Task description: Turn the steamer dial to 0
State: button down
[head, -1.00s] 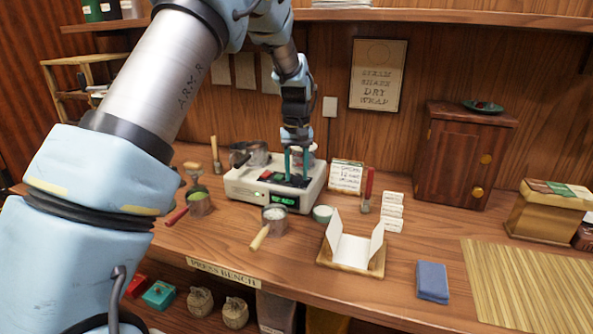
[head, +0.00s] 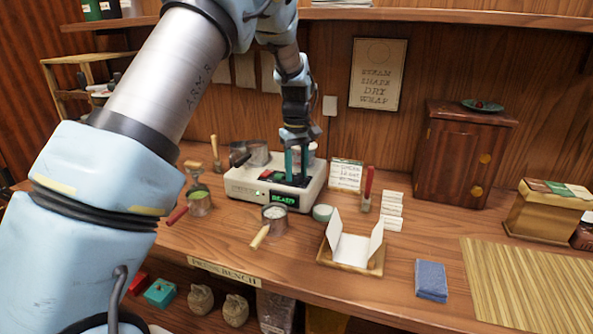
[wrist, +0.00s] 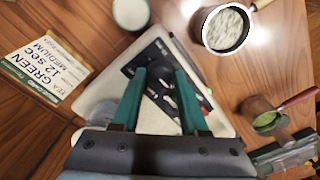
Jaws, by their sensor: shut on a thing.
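The steamer (head: 240,188) is a low pale box on the bench with a dark top panel and a lit green display (head: 283,199) that appears to read "READY". It also shows in the wrist view (wrist: 97,98). My gripper (head: 297,176) reaches down from above onto the panel. In the wrist view its two teal fingers (wrist: 162,80) are shut on the black dial (wrist: 161,92), one on each side. The fingers partly cover the dial, and I cannot read its marks or where it points.
A tea card (head: 346,175) stands behind right. A wooden tray with white paper (head: 352,266) lies front right. Bare bench lies near the blue cloth (head: 431,280).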

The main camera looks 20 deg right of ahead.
aim_at(296, 174)
jog(key=shift+c, duration=2.2)
grip_release()
notch_tip(296, 174, up, 11)
jog(key=b, duration=0.2)
jog(key=shift+b, duration=0.3)
jog(key=shift+f, duration=0.1)
